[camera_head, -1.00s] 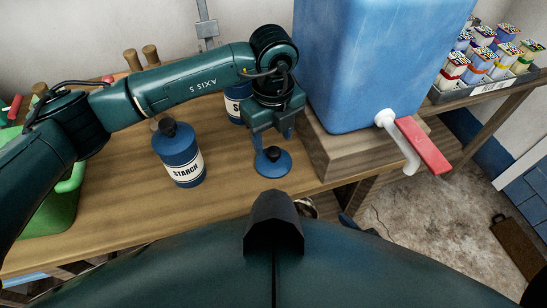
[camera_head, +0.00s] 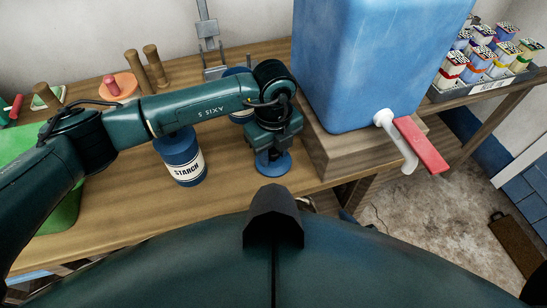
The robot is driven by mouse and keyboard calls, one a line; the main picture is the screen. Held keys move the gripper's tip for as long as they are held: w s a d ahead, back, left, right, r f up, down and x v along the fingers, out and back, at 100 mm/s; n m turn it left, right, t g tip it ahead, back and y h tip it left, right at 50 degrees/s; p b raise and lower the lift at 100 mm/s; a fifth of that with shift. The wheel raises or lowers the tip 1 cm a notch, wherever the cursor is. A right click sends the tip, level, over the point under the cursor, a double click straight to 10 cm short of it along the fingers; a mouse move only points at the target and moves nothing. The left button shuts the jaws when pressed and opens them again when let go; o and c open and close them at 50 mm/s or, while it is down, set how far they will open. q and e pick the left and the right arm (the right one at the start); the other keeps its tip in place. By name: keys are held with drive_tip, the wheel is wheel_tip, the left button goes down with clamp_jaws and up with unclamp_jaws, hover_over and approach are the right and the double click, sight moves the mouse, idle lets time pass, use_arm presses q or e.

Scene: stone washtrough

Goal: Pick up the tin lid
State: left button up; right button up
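The tin lid (camera_head: 274,171) is a blue disc lying flat on the wooden bench, left of the wooden block. Its dark knob, clear earlier, is now hidden by my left gripper (camera_head: 274,155). That gripper points down right over the lid, low and close to it. The fingertips are small and partly covered, so I cannot tell whether they are spread or shut on the knob. A blue tin labelled STARCH (camera_head: 182,166) stands to the left, its top covered by my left arm. A second blue tin (camera_head: 238,74) stands behind the arm, mostly hidden. My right gripper is out of view.
A big blue container (camera_head: 370,60) with a white tap and red lever (camera_head: 424,146) stands on a wooden block (camera_head: 345,155) close right of the lid. Wooden pegs (camera_head: 155,66) stand at the back left. The bench front is clear.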

use_arm(q)
drive_tip(key=c, duration=0.6)
